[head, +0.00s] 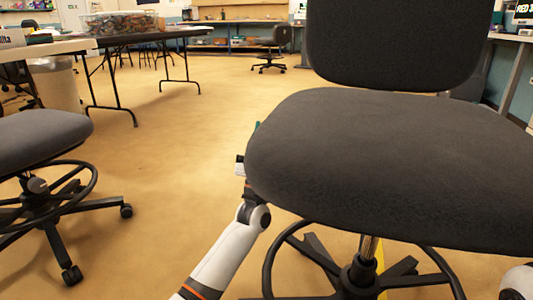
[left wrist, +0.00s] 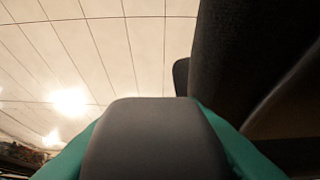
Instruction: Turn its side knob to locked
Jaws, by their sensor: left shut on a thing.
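The office chair's dark grey seat (head: 400,150) fills the right of the head view, with its backrest (head: 395,40) behind. My left gripper (head: 257,128) is at the seat's left edge, mostly hidden by the cushion; a bit of teal shows there. In the left wrist view, a dark rounded shape stands in the lower middle with teal (left wrist: 240,150) on both sides, and the seat's dark underside and edge (left wrist: 235,60) are at right. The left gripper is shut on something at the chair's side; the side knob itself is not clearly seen. My right gripper is out of view.
A second chair (head: 40,135) stands at left. Another chair (head: 272,45) is far back. The tan floor (head: 190,120) between them is clear.

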